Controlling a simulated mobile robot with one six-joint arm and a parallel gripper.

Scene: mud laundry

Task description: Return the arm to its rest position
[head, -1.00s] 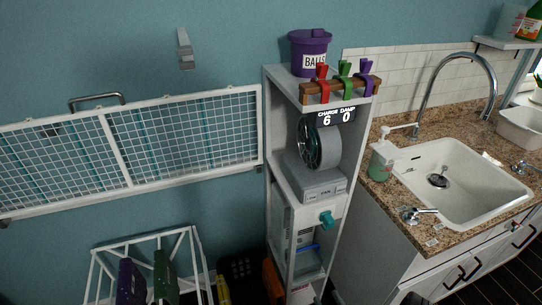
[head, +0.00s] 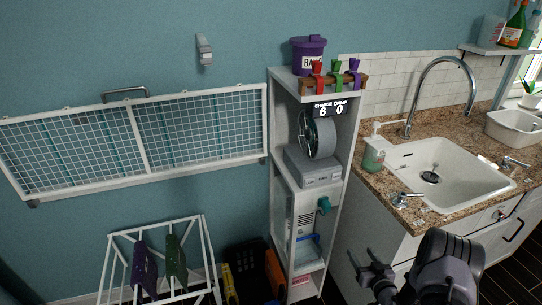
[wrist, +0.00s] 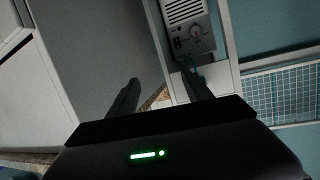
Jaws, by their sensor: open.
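My gripper (head: 376,277) shows at the bottom right of the head view, in front of the white cabinet below the sink. My dark arm comes in beside it. In the wrist view my gripper's two dark fingers (wrist: 160,92) stand apart with nothing between them. The fingers point toward the side of the cabinet and the tall white shelf unit.
The tall shelf (head: 284,180) holds a purple bucket (head: 309,57), coloured clips and a grey drum machine (head: 318,150). A wire rack (head: 75,150) is on the wall, and a white stand (head: 108,265) is below it. The sink (head: 455,165) is at right.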

